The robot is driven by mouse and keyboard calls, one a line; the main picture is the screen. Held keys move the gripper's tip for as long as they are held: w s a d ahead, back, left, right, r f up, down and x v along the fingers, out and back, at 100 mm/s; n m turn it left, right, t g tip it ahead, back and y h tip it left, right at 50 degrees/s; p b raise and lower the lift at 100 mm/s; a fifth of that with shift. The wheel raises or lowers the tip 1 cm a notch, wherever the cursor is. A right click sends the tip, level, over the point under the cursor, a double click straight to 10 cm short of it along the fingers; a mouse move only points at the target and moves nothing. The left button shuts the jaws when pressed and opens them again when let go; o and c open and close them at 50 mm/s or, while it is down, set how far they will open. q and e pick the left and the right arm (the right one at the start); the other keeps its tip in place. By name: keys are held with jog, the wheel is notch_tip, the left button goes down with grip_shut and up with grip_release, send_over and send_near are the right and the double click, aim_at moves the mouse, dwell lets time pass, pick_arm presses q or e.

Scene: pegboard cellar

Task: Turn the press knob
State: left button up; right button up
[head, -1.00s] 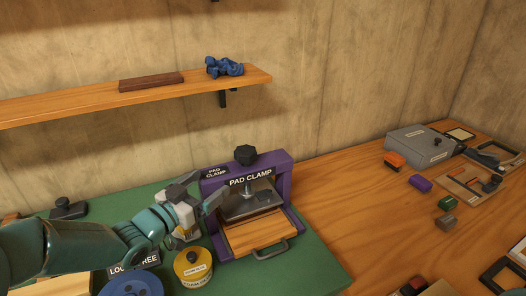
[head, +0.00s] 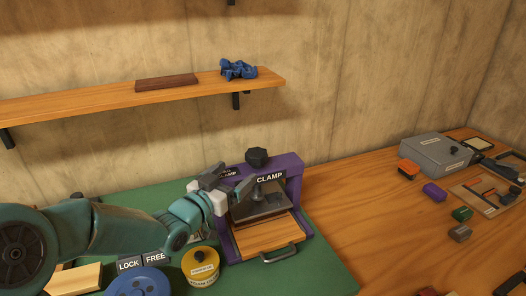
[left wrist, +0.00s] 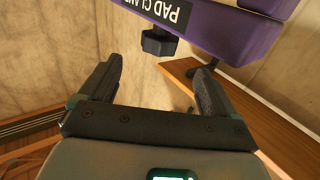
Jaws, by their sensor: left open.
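The press is a purple frame (head: 294,174) labelled PAD CLAMP, standing on a green mat (head: 325,272). Its black faceted knob (head: 257,157) sits on top of the frame. A wooden drawer board (head: 262,236) with a metal handle is at its base. My left gripper (head: 236,179) is open and empty, in front of the frame's upper left, hiding part of the label, and lower than the knob in the picture. In the left wrist view the knob (left wrist: 158,42) appears beyond the gap between the open fingers (left wrist: 157,72), apart from them. My right gripper is out of view.
A yellow round tin (head: 201,267), a blue round thing (head: 138,283) and LOCK and FREE labels (head: 141,261) lie near my left arm. A wooden shelf (head: 110,107) runs above. A grey box (head: 436,155) and small blocks stand on the table at right.

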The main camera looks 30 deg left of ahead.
aim_at(260, 149)
pick_arm(q)
jog(key=w+p, duration=0.1)
jog(key=w, duration=0.7)
jog(key=w+d+p, duration=0.1)
jog(key=w, duration=0.3)
jog(key=shift+w+p, duration=0.3)
jog(key=shift+p, duration=0.05)
jog(key=c, duration=0.9)
jog(key=shift+h, duration=0.3)
